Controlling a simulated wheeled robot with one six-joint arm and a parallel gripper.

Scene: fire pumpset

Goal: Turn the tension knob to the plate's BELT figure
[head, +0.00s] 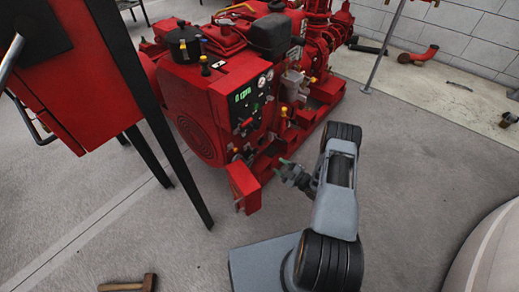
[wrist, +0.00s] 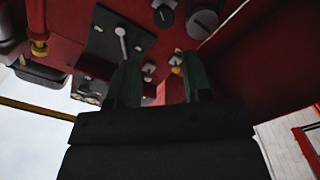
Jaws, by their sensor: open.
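My gripper (head: 281,167) is open and empty. It is low in front of the red pumpset (head: 225,105) in the head view, near a small red box-like part (head: 244,186). In the wrist view my gripper (wrist: 160,78) shows two dark green fingers apart, pointing at a red panel. A ball-ended lever (wrist: 121,33) sits on a dark plate (wrist: 103,43). I cannot tell which is the tension knob. No BELT figure is legible.
A red cabinet (head: 75,75) on dark legs stands at the left. A hammer (head: 128,284) lies on the floor at lower left. A large pale rounded object (head: 490,255) is at lower right. Grey floor is clear right of my arm. A grey post (head: 383,50) stands behind.

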